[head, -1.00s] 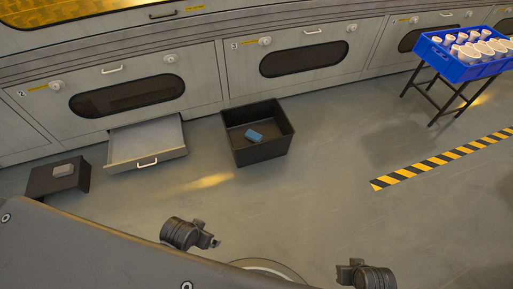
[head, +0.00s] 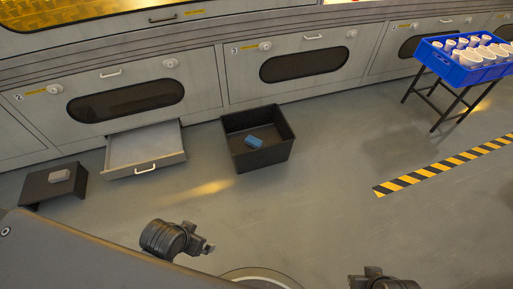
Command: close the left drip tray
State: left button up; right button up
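The drip tray (head: 146,153) is a grey, shallow drawer pulled out from under the machine's left oven unit, low over the floor. A white handle (head: 145,169) is on its front face. My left gripper (head: 208,248) is near the bottom of the head view, well short of the tray and touching nothing; its fingers are too small to tell open from shut. My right arm (head: 378,279) shows only as a dark wrist part at the bottom edge, and its fingers are cut off.
A black bin (head: 257,160) with a blue block (head: 254,142) stands right of the tray. A low black stand (head: 40,189) with a grey block (head: 60,175) is at left. Floor between is clear.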

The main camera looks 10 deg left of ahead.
aim_at(149, 147)
jog(key=u, duration=1.15)
jog(key=i, duration=1.65)
jog(key=u, duration=0.65)
